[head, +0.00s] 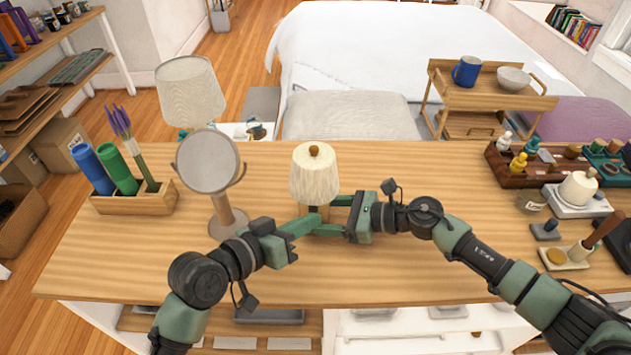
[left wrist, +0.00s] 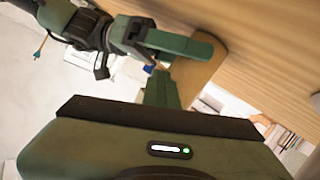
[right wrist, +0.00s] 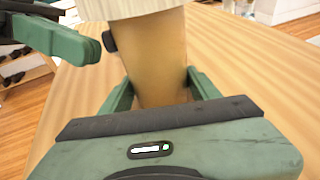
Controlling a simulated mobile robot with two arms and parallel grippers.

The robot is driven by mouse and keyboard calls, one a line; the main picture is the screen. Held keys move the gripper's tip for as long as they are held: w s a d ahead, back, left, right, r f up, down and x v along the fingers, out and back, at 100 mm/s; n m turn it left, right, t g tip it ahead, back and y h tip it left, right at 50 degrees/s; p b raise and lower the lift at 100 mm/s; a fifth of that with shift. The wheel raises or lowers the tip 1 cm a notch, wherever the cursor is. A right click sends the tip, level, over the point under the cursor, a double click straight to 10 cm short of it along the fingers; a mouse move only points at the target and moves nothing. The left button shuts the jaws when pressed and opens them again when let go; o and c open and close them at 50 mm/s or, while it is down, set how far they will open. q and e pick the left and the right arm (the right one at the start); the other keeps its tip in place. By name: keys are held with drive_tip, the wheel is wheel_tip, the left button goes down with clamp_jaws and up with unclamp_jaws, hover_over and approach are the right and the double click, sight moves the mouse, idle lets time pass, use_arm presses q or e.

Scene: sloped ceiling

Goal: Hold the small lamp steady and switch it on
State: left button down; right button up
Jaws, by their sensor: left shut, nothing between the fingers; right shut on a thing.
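The small lamp (head: 314,176) stands upright on the wooden table, with a cream pleated shade and a brown knob on top. Its wooden base shows in the right wrist view (right wrist: 160,70), with a dark switch knob (right wrist: 110,42) on its left side. My right gripper (head: 328,208) is shut on the lamp base, one finger on each side. My left gripper (head: 318,226) is shut and empty, its fingertips just in front of the lamp base. In the right wrist view the left fingers (right wrist: 92,48) are close to the switch knob; I cannot tell whether they touch it.
A round mirror (head: 208,162) on a stand and a wooden holder (head: 135,203) with rolls and lavender are at the left. Wooden trays (head: 530,175), a white jar (head: 578,188) and a brush are at the right. The table front is clear.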

use_arm(q)
drive_tip(key=shift+s, duration=0.35)
drive_tip(key=s, duration=0.6)
drive_tip(key=shift+a, duration=0.15)
use_arm(e)
drive_tip(key=o, duration=1.1)
drive_tip(key=shift+c, duration=0.2)
